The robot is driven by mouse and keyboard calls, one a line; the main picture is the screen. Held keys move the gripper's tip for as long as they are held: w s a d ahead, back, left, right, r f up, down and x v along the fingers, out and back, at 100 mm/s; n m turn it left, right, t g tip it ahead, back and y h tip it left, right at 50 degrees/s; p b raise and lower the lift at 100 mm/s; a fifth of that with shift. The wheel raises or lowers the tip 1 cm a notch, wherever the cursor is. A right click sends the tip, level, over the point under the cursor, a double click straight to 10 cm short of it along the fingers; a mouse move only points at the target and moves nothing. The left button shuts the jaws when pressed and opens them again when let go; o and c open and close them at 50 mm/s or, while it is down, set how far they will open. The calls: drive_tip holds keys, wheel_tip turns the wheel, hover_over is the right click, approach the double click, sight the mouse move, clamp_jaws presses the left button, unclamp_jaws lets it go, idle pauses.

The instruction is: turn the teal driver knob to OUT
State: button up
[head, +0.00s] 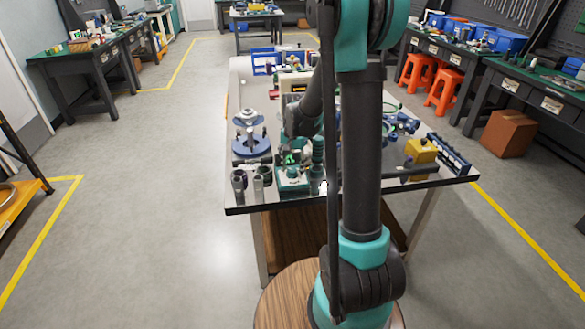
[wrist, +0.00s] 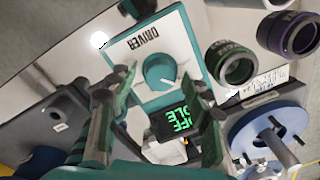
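The teal driver knob (wrist: 160,71) sits on the white face of a teal box labelled DRIVER (wrist: 141,40). A pale pointer line on the knob points to the lower right of the wrist view. A dark display (wrist: 180,121) shows green letters, partly hidden by a finger, that look like OFF and IDLE. My gripper (wrist: 157,84) is open, with its fingers on either side of the knob in the picture. I cannot tell whether they touch it. In the head view the driver box (head: 292,181) stands at the table's near edge, and my arm partly hides the area.
A green-ringed cylinder (wrist: 231,63) and a purple-ringed one (wrist: 289,35) stand beside the box. A blue round-based stand (head: 251,147) is to its left in the head view. A yellow block (head: 420,151) and blue rack (head: 451,156) are to the right.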

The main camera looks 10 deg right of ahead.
drive_tip(key=c, duration=1)
drive_tip(key=shift+o, duration=0.2)
drive_tip(key=shift+n, duration=0.3)
drive_tip(key=n, duration=0.3)
drive_tip(key=shift+n, duration=2.1)
drive_tip(key=o, duration=1.2)
drive_tip(key=shift+c, duration=0.2)
